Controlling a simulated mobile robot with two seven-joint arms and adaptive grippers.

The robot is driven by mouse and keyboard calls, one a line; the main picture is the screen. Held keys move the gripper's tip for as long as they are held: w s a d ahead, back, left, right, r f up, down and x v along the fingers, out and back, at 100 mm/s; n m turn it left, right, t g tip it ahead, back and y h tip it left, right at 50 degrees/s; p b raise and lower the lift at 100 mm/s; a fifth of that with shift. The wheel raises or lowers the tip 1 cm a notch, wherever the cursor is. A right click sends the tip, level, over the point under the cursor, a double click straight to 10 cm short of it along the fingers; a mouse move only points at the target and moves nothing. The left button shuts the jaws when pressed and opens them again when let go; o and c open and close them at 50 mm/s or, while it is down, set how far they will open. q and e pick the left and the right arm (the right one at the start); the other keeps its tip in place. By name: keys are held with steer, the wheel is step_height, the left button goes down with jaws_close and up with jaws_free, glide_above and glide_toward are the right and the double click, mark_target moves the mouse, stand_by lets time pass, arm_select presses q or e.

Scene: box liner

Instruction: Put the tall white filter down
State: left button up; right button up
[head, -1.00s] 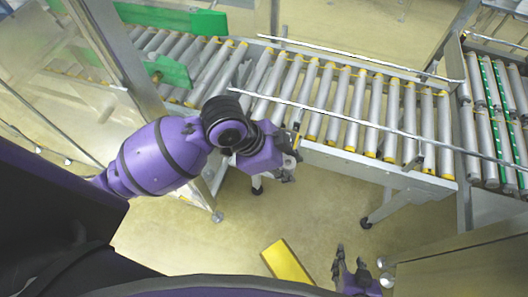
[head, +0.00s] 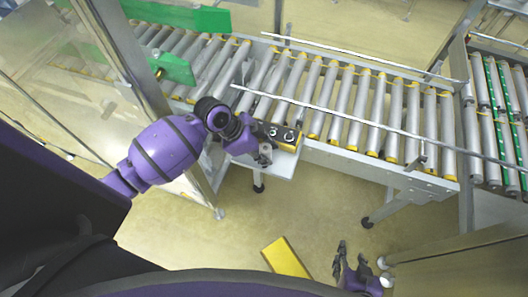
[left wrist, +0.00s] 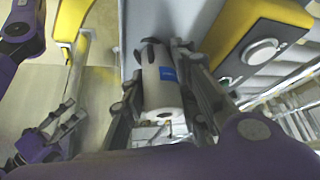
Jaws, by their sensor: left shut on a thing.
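The tall white filter (left wrist: 162,78), a white cylinder with a blue label, shows in the left wrist view. It stands between the fingers of my left gripper (left wrist: 163,98), which is shut on it. In the head view my left gripper (head: 264,154) is at the near edge of the roller conveyor, beside the yellow button box. There the filter is mostly hidden by the gripper. I cannot tell whether its base touches the surface below. My right gripper (head: 345,262) is low at the bottom right, away from the filter, with its fingers apart and empty.
The button box (head: 284,137) is close beside the left gripper. The roller conveyor (head: 345,105) runs behind, with metal guide rails. Green guards (head: 172,68) stand at the upper left. A yellow strip (head: 286,258) is on the floor. A metal post (head: 125,55) rises near my left arm.

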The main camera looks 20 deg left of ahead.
arm_select(q)
steer(key=shift+f, duration=0.1)
arm_select(e)
steer(key=shift+s+f, duration=0.1)
steer(key=shift+s, duration=0.1)
arm_select(q)
steer(key=shift+f, duration=0.15)
steer(key=o, duration=0.8)
steer(key=shift+o, duration=0.2)
steer(key=v, duration=0.2)
steer(key=p+v, duration=0.2)
steer(key=v, duration=0.1)
steer(key=shift+w+r, duration=0.25)
steer(key=shift+r, duration=0.2)
steer(key=shift+s+a+r, duration=0.25)
steer(key=shift+a+r, duration=0.05)
steer(key=shift+r, duration=0.15)
steer(key=shift+s+a+r, duration=0.3)
steer(key=shift+r, duration=0.15)
arm_select(e)
steer(key=shift+w+a+r, duration=0.25)
steer(key=shift+w+r, duration=0.2)
steer(key=shift+r, duration=0.15)
steer(key=shift+w+a+r, duration=0.2)
steer(key=shift+w+r, duration=0.25)
steer(key=shift+r, duration=0.1)
steer(key=shift+w, duration=0.1)
